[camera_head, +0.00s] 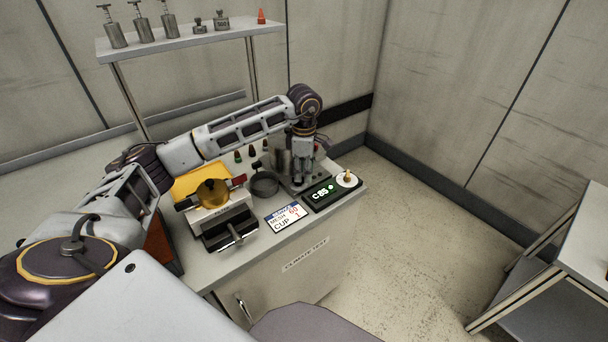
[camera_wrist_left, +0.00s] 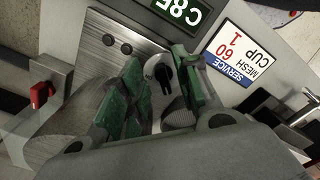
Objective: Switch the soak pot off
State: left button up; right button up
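My left gripper (camera_head: 301,178) points down over a steel control plate (camera_head: 318,181) at the bench's right end. I cannot tell whether the fingers touch the knob. Which vessel is the soak pot is not marked; a dark round cup (camera_head: 265,184) stands left of the gripper. My right gripper is not in view.
A service card (camera_head: 284,216) lies in front of the plate. A brass knob (camera_head: 347,178) is beyond the display. A red-handled lever (camera_wrist_left: 41,94) is near the gripper. A shelf (camera_head: 180,39) with metal fittings is behind.

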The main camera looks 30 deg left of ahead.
pick_arm(q)
notch_tip(320, 180, up, 10)
dwell(0.6)
dwell(0.5)
